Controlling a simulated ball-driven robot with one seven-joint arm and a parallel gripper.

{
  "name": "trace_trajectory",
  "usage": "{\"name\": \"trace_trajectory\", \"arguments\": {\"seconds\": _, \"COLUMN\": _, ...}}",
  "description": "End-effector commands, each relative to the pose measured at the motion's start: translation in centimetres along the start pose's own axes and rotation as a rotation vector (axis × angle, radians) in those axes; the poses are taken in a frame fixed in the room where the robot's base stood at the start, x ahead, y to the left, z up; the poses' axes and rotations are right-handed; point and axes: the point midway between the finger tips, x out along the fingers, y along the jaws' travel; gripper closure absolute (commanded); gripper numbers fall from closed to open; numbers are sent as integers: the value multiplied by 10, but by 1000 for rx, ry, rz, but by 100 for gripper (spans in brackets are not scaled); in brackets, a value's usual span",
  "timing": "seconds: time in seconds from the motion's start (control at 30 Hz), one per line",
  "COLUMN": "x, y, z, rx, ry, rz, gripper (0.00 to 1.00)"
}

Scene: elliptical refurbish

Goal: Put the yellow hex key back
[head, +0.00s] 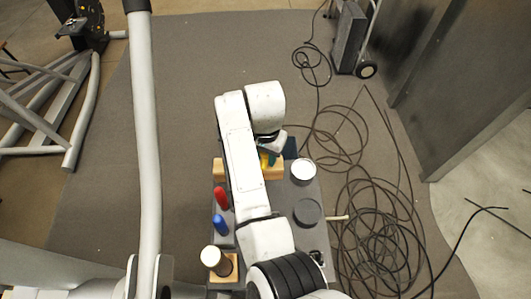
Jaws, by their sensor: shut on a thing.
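My gripper (268,149) is over the far end of a dark bench top, mostly hidden under my own white wrist. It is shut on the yellow hex key (263,161), of which only a small yellow patch shows just below the jaws. A teal-green piece (272,159) shows right beside the yellow patch. A wooden block (273,172), perhaps a tool holder, lies directly below the gripper in the picture. My arm covers its middle. I cannot tell whether the key touches the block or is in it.
On the bench top (297,233) are a red-handled tool (221,198), a blue-handled tool (220,225), a white-topped can (303,171), a dark round lid (308,211) and a cream knob on a wooden base (213,257). Coiled cables (375,240) lie right. A pale frame tube (147,120) stands left.

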Motion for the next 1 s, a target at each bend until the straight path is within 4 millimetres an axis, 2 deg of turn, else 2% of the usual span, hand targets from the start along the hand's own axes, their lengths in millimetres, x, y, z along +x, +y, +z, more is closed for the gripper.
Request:
{"name": "trace_trajectory", "arguments": {"seconds": 0.23, "x": 1, "y": 0, "z": 0, "rx": 0, "ry": 0, "rz": 0, "gripper": 100}}
{"name": "trace_trajectory", "arguments": {"seconds": 0.27, "x": 1, "y": 0, "z": 0, "rx": 0, "ry": 0, "rz": 0, "gripper": 66}}
{"name": "trace_trajectory", "arguments": {"seconds": 0.57, "x": 1, "y": 0, "z": 0, "rx": 0, "ry": 0, "rz": 0, "gripper": 38}}
{"name": "trace_trajectory", "arguments": {"seconds": 0.83, "x": 0, "y": 0, "z": 0, "rx": 0, "ry": 0, "rz": 0, "gripper": 38}}
{"name": "trace_trajectory", "arguments": {"seconds": 1.0, "x": -16, "y": -1, "z": 0, "rx": 0, "ry": 2, "rz": -2, "gripper": 38}}
